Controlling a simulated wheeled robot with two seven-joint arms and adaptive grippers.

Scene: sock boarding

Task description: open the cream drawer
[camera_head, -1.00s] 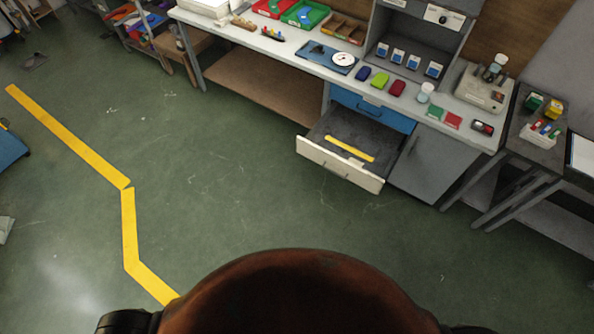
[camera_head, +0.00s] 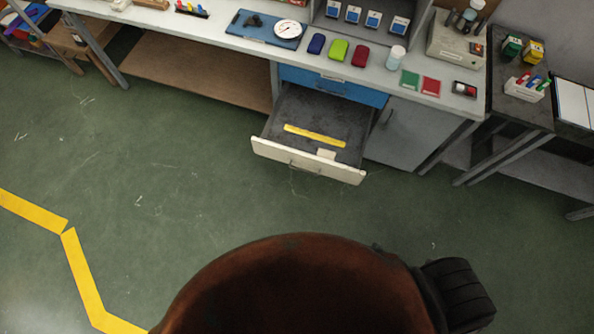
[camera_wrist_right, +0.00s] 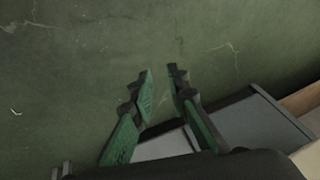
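The cream drawer (camera_head: 308,160) stands pulled out from under the workbench, below a shut blue drawer (camera_head: 333,84). A yellow strip (camera_head: 314,135) and a small pale piece (camera_head: 326,154) lie inside on its dark floor. My right gripper (camera_wrist_right: 160,70) shows in the right wrist view with its two green-padded fingers apart and nothing between them. It is over green floor, with grey furniture surfaces below it in the picture. It is not touching the drawer as far as I can see. My left gripper is not in either view.
The workbench top (camera_head: 225,53) carries a blue tray with a dial, coloured cases and a jar (camera_head: 396,57). A grey cabinet door (camera_head: 408,133) is right of the drawer. A side table (camera_head: 520,118) stands at the right. The floor before the drawer is clear.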

